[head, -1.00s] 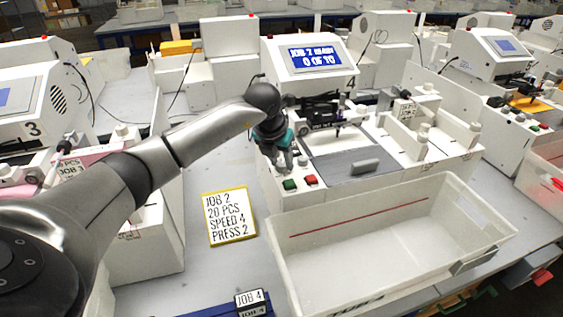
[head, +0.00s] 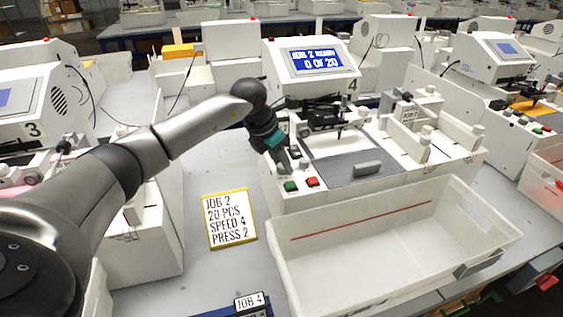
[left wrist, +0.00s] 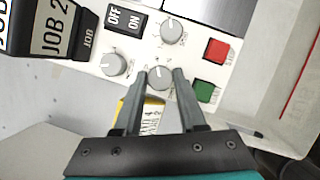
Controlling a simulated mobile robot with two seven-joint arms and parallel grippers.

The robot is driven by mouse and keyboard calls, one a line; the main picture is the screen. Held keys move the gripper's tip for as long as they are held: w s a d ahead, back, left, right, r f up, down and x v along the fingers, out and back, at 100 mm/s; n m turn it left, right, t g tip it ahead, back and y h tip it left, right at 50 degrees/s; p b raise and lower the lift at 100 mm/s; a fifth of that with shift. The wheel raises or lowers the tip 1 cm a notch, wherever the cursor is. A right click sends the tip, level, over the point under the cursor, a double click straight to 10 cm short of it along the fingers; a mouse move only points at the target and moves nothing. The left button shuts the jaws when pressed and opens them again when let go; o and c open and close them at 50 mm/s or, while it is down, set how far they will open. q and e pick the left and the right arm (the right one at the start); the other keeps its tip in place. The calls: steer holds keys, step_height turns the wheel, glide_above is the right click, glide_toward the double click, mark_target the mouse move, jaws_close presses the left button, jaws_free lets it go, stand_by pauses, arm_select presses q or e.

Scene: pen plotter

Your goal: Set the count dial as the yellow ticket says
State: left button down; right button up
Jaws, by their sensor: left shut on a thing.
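The yellow-edged ticket (head: 230,218) lies on the table left of the white bin and reads JOB 2, 20 PCS, SPEED 4, PRESS 2. The plotter's blue display (head: 315,60) reads JOB 2 READY, 0 OF 20. My left gripper (head: 285,166) is at the left end of the plotter's front panel. In the left wrist view its fingers are shut on the count dial (left wrist: 160,75), a grey knob with its label too small to read. Two similar knobs show apart from the fingers, one to the left (left wrist: 113,65) and one above (left wrist: 172,30). My right gripper is not in view.
A red button (left wrist: 217,50) and a green button (left wrist: 205,91) sit close right of the fingers. An OFF/ON switch (left wrist: 126,20) and a JOB 2 block (left wrist: 55,28) are at upper left. The white bin (head: 400,285) stands in front of the plotter.

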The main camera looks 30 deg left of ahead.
arm_select(q)
steer(key=shift+c, duration=2.4)
jaws_free()
steer(key=p+v, duration=0.1)
steer(key=v, duration=1.4)
steer(key=shift+s, duration=0.1)
